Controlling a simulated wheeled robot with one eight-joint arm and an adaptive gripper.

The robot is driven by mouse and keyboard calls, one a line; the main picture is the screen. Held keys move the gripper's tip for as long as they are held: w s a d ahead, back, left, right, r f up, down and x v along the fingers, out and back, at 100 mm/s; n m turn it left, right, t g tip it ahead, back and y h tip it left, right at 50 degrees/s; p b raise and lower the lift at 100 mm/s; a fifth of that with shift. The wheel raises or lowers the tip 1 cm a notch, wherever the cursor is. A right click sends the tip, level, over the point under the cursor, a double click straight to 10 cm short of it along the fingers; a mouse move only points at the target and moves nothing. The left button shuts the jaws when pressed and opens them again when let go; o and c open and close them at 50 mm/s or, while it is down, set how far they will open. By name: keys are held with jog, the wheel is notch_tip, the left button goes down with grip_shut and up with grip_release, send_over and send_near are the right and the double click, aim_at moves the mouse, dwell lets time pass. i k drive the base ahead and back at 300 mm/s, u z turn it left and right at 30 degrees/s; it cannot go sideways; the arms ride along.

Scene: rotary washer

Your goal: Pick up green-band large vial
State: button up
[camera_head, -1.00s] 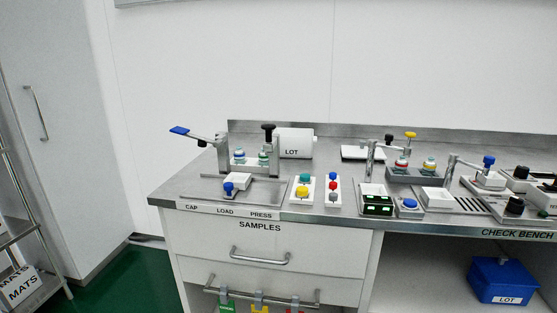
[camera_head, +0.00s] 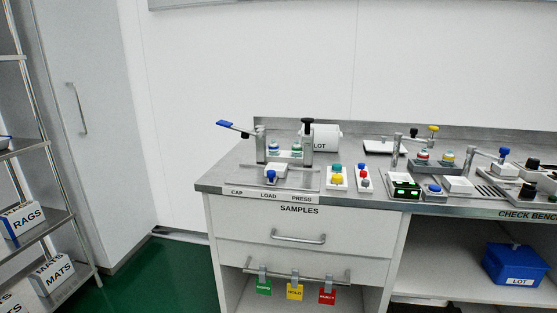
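Small banded vials stand on the steel bench. One that looks green-banded (camera_head: 297,148) stands in a grey holder (camera_head: 285,157) at the left of the bench, beside a black-topped post. A blue-banded vial (camera_head: 274,147) stands to its left in the same holder. A red-banded vial (camera_head: 423,156) and a yellow-banded vial (camera_head: 447,159) stand in another holder further right. The vials are too small to judge their sizes well. My gripper is not in view.
A white stand with coloured knobs (camera_head: 337,179) and a lit black display box (camera_head: 405,187) sit near the bench's front edge. A shelf rack (camera_head: 48,225) stands at left. Green floor (camera_head: 160,275) between rack and bench is clear.

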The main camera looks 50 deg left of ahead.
aim_at(297, 149)
jog(key=k, duration=1.9)
jog(key=u, duration=0.95)
jog(key=i, duration=1)
jog(key=z, duration=0.1)
